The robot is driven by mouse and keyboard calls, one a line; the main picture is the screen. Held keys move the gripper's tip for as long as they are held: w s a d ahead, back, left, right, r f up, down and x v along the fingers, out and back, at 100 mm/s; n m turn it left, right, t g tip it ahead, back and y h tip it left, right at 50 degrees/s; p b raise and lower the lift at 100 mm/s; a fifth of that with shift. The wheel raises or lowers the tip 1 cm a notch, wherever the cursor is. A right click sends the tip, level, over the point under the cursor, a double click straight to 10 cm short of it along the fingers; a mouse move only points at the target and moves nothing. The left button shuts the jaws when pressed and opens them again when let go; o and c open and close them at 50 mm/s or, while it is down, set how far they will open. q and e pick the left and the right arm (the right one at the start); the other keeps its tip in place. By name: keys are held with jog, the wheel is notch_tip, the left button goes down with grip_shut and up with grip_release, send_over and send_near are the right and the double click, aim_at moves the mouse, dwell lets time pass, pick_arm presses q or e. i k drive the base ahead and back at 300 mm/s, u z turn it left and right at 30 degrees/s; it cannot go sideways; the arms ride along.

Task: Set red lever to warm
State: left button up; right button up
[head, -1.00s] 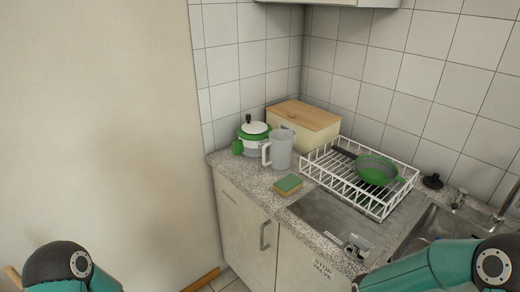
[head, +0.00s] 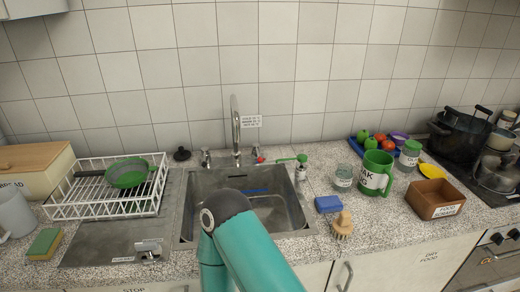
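A small red part (head: 260,159), seemingly the red lever, shows at the right of the tap base behind the sink. It is too small to tell its setting. The tall metal tap (head: 236,130) stands upright at the sink's back edge. A small metal fitting (head: 205,158) stands left of it. A small sign (head: 250,121) on the wall behind has print too small to read. One of my teal arms rises in front of the sink, its dark joint over the basin. Neither gripper is in view.
The sink basin (head: 270,212) is partly hidden by my arm. A dish rack (head: 105,205) with a green pan (head: 128,173) stands left. A blue sponge (head: 328,204), a brush (head: 342,226), a green mug (head: 376,175) and a wooden box (head: 435,199) stand right.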

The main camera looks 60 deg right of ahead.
aim_at(256, 146)
jog(key=u, duration=1.4)
jog(key=i, duration=0.15)
jog(key=z, duration=3)
jog(key=k, duration=0.9)
jog(key=z, duration=0.25)
jog(key=i, duration=0.9)
jog(key=u, duration=0.3)
